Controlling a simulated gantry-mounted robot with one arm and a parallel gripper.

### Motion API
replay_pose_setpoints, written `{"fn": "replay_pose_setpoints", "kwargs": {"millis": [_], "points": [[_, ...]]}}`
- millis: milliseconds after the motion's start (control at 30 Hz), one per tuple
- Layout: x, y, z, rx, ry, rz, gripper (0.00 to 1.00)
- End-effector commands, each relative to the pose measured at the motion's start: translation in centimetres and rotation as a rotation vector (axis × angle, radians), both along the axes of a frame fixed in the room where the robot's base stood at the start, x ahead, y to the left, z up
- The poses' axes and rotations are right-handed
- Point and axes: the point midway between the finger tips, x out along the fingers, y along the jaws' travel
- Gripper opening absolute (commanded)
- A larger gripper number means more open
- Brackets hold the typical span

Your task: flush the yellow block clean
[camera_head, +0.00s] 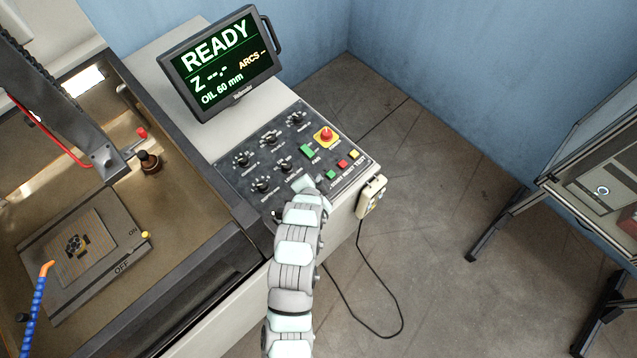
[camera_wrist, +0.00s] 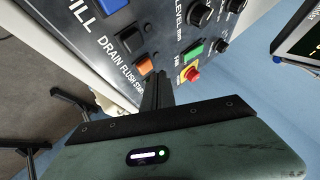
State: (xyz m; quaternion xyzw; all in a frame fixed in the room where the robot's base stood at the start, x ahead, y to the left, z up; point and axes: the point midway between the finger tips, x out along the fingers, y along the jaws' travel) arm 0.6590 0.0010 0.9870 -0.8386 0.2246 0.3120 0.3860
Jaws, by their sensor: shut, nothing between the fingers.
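In the head view a small dark and yellow block (camera_head: 77,245) sits on a square patterned plate (camera_head: 108,222) in the tank at the left. A blue hose with an orange tip (camera_head: 46,268) points up beside it. My gripper (camera_wrist: 157,90) is shut and empty in the wrist view, its dark fingers close to the control panel. An orange button (camera_wrist: 143,65) by the word FLUSH lies just left of the fingertips. Whether they touch the panel is unclear. In the head view my arm reaches over the console's lower edge, and the fingertips are hard to make out.
A black button (camera_wrist: 128,40) marked DRAIN and a blue button (camera_wrist: 108,5) are near the orange one. A red emergency stop (camera_head: 326,135) stands on the console. The monitor (camera_head: 220,62) reads READY and OIL 60 mm. A corded pendant (camera_head: 371,195) hangs at the console's right side.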

Motion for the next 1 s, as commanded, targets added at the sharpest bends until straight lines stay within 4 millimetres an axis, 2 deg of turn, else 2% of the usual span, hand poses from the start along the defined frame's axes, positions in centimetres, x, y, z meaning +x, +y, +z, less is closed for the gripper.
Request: {"fn": "replay_pose_setpoints", "kwargs": {"millis": [467, 767, 1000], "points": [[0.00, -0.01, 0.01, 0.000, 0.000, 0.000, 0.00], [-0.01, -0.03, -0.91, 0.000, 0.001, -0.001, 0.00], [-0.01, -0.03, -0.85, -0.001, -0.001, -0.001, 0.00]]}}
